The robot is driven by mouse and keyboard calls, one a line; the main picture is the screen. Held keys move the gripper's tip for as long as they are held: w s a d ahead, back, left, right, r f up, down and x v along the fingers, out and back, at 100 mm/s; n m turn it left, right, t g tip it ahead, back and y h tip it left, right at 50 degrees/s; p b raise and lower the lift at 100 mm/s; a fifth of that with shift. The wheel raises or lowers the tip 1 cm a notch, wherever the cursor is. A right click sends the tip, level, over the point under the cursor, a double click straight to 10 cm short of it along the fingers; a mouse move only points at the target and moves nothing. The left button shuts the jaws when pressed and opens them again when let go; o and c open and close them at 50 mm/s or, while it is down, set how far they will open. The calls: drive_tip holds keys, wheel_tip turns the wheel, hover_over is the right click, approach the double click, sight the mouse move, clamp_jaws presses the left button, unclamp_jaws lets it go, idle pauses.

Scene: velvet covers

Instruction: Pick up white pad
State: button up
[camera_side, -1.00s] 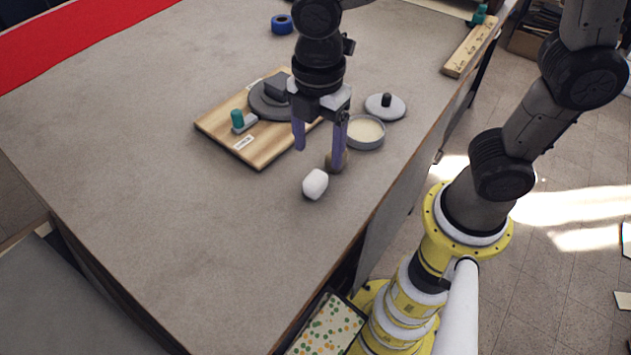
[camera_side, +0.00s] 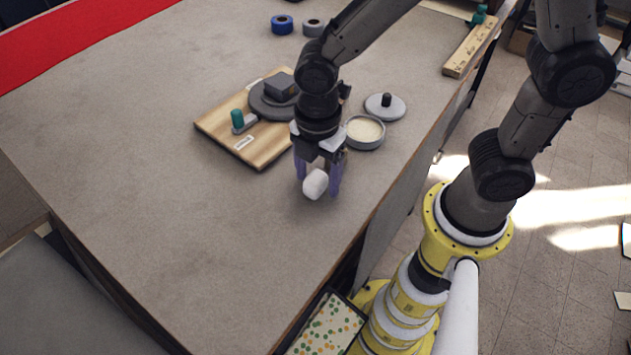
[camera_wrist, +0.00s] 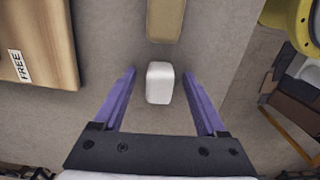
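The white pad (camera_side: 315,184) is a small rounded white block on the grey table, near its right edge. In the wrist view the white pad (camera_wrist: 159,83) lies between my two purple fingers, with a gap on each side. My gripper (camera_side: 318,186) is open and low over the table at the pad. In the wrist view my gripper (camera_wrist: 162,88) has its fingers spread wide and touches nothing that I can see.
A tan block (camera_wrist: 166,20) lies just beyond the pad. A wooden board (camera_side: 216,126) with a dark disc and a teal-knobbed piece is to the left. A round dish (camera_side: 364,132) and a knobbed lid (camera_side: 385,106) stand behind. The table's front left is clear.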

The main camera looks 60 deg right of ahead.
sight(318, 175)
clamp_jaws()
drive_tip(key=shift+r, duration=0.1)
drive_tip(key=shift+r, duration=0.5)
wheel_tip(318, 175, up, 2)
drive_tip(key=shift+r, duration=0.2)
drive_tip(key=s+d+r, duration=0.6)
drive_tip(key=s+r, duration=0.3)
drive_tip(key=s, duration=0.3)
drive_tip(key=shift+s+d+r, duration=0.15)
drive_tip(key=shift+s+r, duration=0.1)
drive_tip(key=shift+s, duration=0.05)
